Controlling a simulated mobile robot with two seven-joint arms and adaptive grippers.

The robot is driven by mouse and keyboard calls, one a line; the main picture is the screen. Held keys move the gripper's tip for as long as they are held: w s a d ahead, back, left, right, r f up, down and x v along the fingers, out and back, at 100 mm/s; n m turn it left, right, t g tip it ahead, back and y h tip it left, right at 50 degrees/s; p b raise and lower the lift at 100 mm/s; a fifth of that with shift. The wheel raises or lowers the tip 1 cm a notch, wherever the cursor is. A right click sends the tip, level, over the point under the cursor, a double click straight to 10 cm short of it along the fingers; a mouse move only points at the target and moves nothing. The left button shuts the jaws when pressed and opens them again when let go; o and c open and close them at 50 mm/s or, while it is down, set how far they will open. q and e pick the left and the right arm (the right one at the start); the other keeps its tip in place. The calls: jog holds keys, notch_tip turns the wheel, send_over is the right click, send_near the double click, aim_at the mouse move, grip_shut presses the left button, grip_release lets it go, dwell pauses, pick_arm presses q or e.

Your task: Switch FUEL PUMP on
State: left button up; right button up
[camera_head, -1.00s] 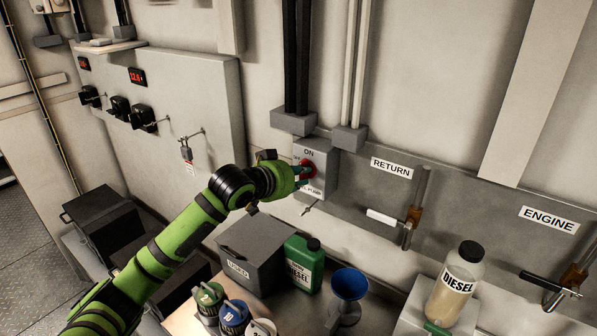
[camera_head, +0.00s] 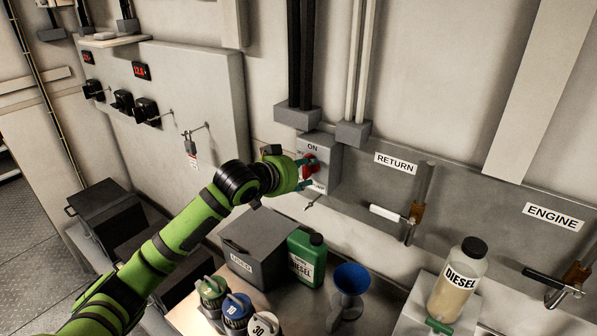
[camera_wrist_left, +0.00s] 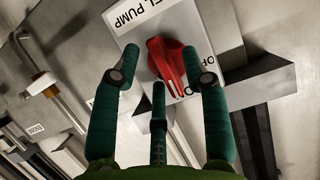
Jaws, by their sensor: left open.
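The FUEL PUMP switch box (camera_head: 325,162) is a small grey box on the wall, with ON at its top. Its red knob (camera_head: 310,163) is partly hidden by my fingers in the head view. In the left wrist view the red knob (camera_wrist_left: 170,62) shows upside down, its ridge running toward the lower, partly covered lettering; OFF stands to its right. My left gripper (camera_head: 305,173) is open at the front of the box. Its green fingers (camera_wrist_left: 158,85) are spread around the knob's near side; contact cannot be told. My right gripper is not in view.
Conduits (camera_head: 298,60) run down above the box. A grey panel (camera_head: 350,190) with RETURN and ENGINE valve handles lies to the right. Below stand a grey bin (camera_head: 258,247), a green diesel can (camera_head: 306,258), a blue funnel (camera_head: 351,278) and several coloured containers.

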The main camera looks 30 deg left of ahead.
pick_arm(q)
jog(key=v, duration=1.2)
jog(key=shift+f, duration=0.15)
